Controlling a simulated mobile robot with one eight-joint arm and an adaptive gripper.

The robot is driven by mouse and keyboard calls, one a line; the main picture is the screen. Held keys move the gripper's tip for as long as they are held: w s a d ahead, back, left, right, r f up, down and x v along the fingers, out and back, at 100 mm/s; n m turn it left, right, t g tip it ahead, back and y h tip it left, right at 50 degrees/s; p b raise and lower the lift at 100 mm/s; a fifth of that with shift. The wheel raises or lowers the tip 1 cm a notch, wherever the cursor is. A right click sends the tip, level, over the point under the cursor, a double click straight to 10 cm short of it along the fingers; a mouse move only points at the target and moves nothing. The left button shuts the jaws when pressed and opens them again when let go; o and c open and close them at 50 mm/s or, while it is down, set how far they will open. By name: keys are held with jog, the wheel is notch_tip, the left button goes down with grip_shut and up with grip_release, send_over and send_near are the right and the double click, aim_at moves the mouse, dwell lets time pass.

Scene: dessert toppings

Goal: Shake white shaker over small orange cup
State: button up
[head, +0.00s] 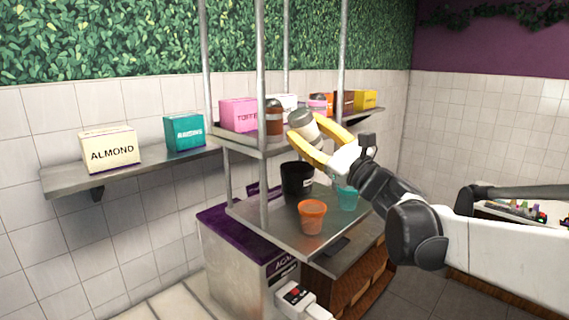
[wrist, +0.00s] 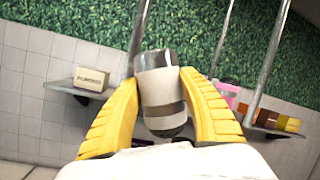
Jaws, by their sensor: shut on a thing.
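My gripper (head: 321,137) has yellow fingers and is shut on the white shaker (head: 304,125), a pale cylinder with a grey-green end. In the head view it is tilted and held at about the height of the upper shelf. In the wrist view the shaker (wrist: 161,93) sits between both fingers (wrist: 160,105), its dark grey end toward the bottom of the picture. The small orange cup (head: 312,217) stands upright on the metal counter, below the shaker and near the counter's front edge. Its inside is mostly hidden.
A brown shaker (head: 273,118) and a pink box (head: 239,114) are on the upper shelf. Metal posts (head: 262,60) rise beside my gripper. The almond box (head: 109,150) is on the left wall shelf.

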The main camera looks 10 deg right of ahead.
notch_tip(320, 180, down, 8)
jog(key=b, duration=0.6)
jog(key=shift+r, duration=0.1)
dwell(0.6)
jog(key=shift+r+p, duration=2.75)
jog(key=shift+r, duration=1.25)
jog(key=shift+f, duration=0.1)
notch_tip(320, 180, down, 8)
jog(key=b, duration=0.6)
